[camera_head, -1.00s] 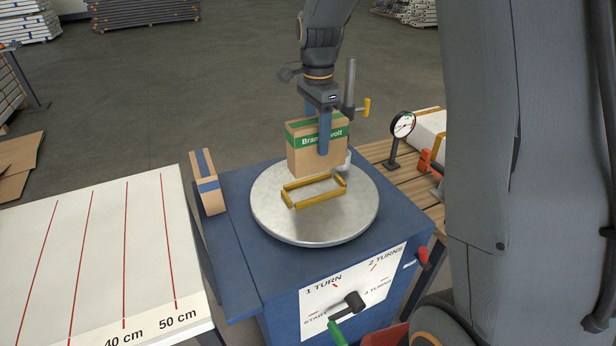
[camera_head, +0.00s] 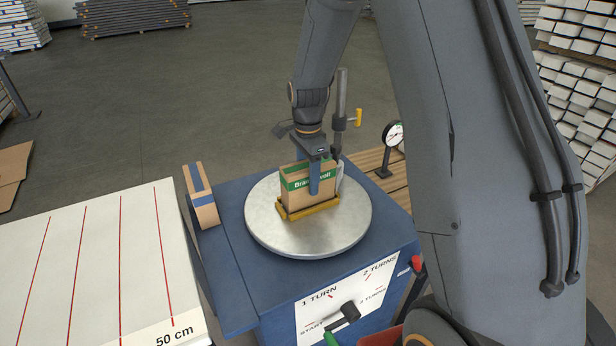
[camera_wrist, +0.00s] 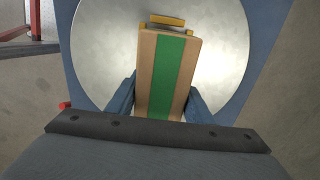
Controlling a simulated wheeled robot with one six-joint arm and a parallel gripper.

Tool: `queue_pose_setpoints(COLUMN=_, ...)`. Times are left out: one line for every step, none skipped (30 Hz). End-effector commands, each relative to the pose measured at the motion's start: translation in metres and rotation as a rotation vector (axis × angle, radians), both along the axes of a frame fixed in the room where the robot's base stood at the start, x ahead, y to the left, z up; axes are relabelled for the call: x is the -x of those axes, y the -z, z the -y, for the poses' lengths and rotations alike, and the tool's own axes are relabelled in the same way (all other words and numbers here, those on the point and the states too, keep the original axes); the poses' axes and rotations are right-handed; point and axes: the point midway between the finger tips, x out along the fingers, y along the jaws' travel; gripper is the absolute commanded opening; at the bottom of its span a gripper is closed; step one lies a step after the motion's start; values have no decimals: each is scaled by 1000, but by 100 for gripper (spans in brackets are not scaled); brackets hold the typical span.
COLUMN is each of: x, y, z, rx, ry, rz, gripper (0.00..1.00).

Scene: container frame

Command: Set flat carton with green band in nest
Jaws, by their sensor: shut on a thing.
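The flat carton with a green band (camera_head: 297,192) stands upright on its narrow side at the yellow nest (camera_head: 309,211) on the round metal turntable (camera_head: 265,225). Its lower edge is behind the nest's front bar, so it looks to be inside the frame; whether it rests on the plate I cannot tell. My gripper (camera_head: 314,184) is shut on the carton from above, a blue finger on its front face. In the wrist view the carton (camera_wrist: 153,75) sits between both blue fingers, and a yellow nest bar (camera_wrist: 167,20) shows past its far end.
A carton with a blue band (camera_head: 201,196) stands left of the turntable on the blue bench (camera_head: 232,290). A dial gauge (camera_head: 392,135) and a grey post (camera_head: 341,105) stand behind right. A white table with red lines (camera_head: 100,255) lies left. A crank (camera_head: 347,313) is at the front.

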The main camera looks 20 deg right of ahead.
Motion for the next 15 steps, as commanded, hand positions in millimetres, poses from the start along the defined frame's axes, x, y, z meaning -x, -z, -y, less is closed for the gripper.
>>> queue_pose_setpoints(x=-1, y=-1, z=0, rx=0, ry=0, rz=2, gripper=12)
queue_pose_setpoints(x=-1, y=-1, z=0, rx=0, ry=0, rz=2, gripper=12)
queue_pose_setpoints(x=-1, y=-1, z=0, rx=0, ry=0, rz=2, gripper=12)
queue_pose_setpoints(x=-1, y=-1, z=0, rx=0, ry=0, rz=2, gripper=12)
queue_pose_setpoints(x=-1, y=-1, z=0, rx=0, ry=0, rz=2, gripper=12)
queue_pose_setpoints(x=-1, y=0, z=0, rx=0, ry=0, rz=2, gripper=12)
queue_pose_setpoints(x=-1, y=0, z=0, rx=0, ry=0, rz=1, gripper=12)
queue_pose_setpoints(x=-1, y=1, z=0, rx=0, ry=0, rz=1, gripper=12)
queue_pose_setpoints(x=-1, y=3, z=0, rx=0, ry=0, rz=1, gripper=12)
queue_pose_setpoints(x=0, y=2, z=0, rx=0, ry=0, rz=0, gripper=52)
queue_pose_setpoints(x=0, y=2, z=0, rx=0, ry=0, rz=0, gripper=57)
queue_pose_setpoints(x=0, y=2, z=0, rx=0, ry=0, rz=0, gripper=64)
queue_pose_setpoints(x=0, y=2, z=0, rx=0, ry=0, rz=0, gripper=66)
queue_pose_setpoints(x=0, y=2, z=0, rx=0, ry=0, rz=0, gripper=66)
queue_pose_setpoints(x=0, y=2, z=0, rx=0, ry=0, rz=0, gripper=66)
